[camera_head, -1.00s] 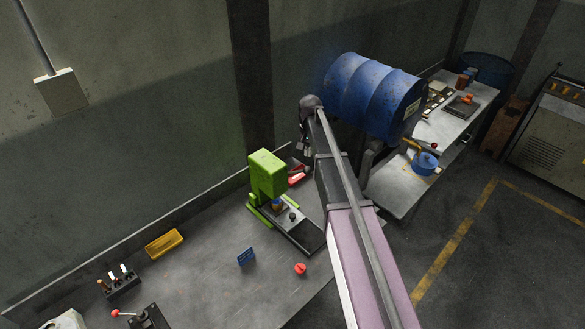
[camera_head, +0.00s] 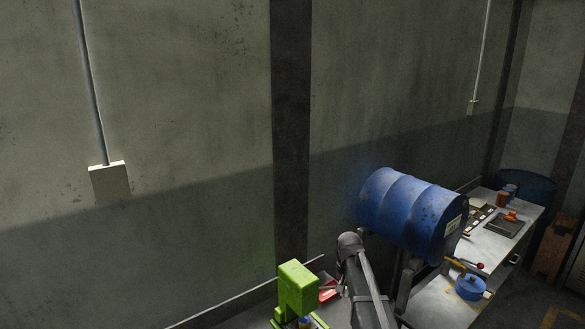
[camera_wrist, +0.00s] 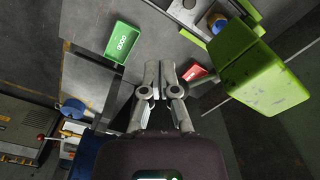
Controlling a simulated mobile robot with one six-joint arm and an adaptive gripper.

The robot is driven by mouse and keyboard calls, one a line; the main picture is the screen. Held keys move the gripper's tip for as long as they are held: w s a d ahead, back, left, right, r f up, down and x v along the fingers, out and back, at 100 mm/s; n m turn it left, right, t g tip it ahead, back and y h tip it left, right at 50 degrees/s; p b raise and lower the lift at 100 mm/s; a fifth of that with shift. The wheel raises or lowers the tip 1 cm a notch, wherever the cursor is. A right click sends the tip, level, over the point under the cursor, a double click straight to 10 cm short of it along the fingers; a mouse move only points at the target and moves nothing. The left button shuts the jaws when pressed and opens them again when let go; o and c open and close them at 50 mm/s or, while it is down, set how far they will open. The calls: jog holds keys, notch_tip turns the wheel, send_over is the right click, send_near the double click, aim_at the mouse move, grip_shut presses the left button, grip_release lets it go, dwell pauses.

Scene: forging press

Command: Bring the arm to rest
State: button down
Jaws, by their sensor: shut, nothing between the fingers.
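My gripper shows in the wrist view (camera_wrist: 158,70), its two fingers together with nothing between them. It hangs over the bench area, apart from the green press (camera_wrist: 250,65) to its right in that view. A small red bin (camera_wrist: 195,72) lies below and just right of the fingertips. In the head view my arm rises from the bottom edge, with its dark joint between the green press (camera_head: 297,289) and the blue drum (camera_head: 408,214). The fingers are not clear in the head view.
A green tray (camera_wrist: 123,42) lies left of the fingers in the wrist view. A wall (camera_head: 200,240) stands behind; open space lies above my arm.

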jog(key=s+f+n+b, duration=0.2)
jog(key=s+f+b, duration=0.6)
jog(key=s, duration=0.3)
jog(key=s+f+n+b, duration=0.1)
jog(key=s+f+b, duration=0.6)
jog(key=s+f, duration=0.2)
jog(key=s, duration=0.2)
jog(key=shift+s+n+b, duration=0.3)
jog(key=shift+n+b, duration=0.1)
jog(key=shift+a+f, duration=0.1)
dwell(0.4)
